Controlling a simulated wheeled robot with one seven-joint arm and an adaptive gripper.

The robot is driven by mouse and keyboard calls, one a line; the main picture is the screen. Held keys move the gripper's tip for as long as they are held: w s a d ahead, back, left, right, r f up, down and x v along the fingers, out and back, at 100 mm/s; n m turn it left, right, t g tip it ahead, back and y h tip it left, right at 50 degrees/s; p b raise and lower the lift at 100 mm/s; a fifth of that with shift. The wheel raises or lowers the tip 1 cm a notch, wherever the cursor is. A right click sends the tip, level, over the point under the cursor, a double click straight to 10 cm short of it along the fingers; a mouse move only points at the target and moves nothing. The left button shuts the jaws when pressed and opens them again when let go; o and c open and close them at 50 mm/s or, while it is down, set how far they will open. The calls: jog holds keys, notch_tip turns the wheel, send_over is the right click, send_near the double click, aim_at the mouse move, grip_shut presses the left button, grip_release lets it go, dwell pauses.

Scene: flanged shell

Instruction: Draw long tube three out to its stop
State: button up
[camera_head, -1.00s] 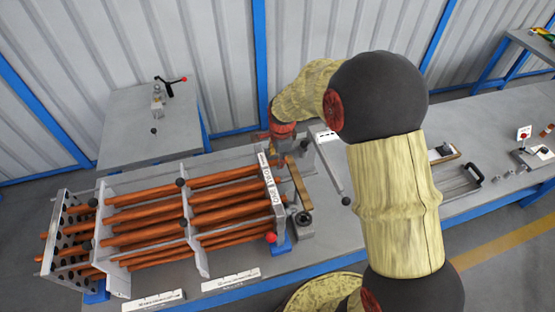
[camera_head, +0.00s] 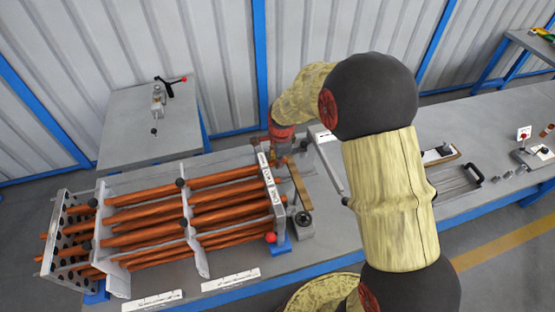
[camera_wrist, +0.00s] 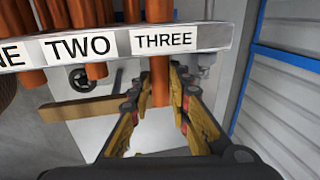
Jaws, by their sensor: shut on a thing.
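The flanged shell is a bundle of long orange-brown tubes (camera_head: 145,225) lying through upright grey plates. In the wrist view, its end plate carries the labels ONE, TWO and THREE. Long tube three (camera_wrist: 160,82) sticks out below the THREE label (camera_wrist: 163,39). My gripper (camera_wrist: 159,84) is shut on tube three just outside the plate, with one finger on each side. In the head view my gripper (camera_head: 278,156) is at the far right corner of the bundle, and my arm partly hides it. The tube's full length is hidden among the others.
A wooden bar (camera_head: 299,183) and a round dark fitting (camera_head: 303,219) stand close to the labelled end. A red ball knob (camera_head: 270,238) is at the near corner. A tray with a black handle (camera_head: 474,172) lies farther right. A side table (camera_head: 130,128) holds a clamp.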

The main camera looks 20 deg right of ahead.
grip_shut()
jog(key=d, duration=1)
jog(key=shift+d, duration=0.15)
jog(key=o, duration=0.7)
grip_release()
jog(key=shift+d, duration=0.2)
jog(key=shift+c, duration=0.2)
jog(key=shift+o, duration=0.7)
jog(key=shift+a, duration=0.15)
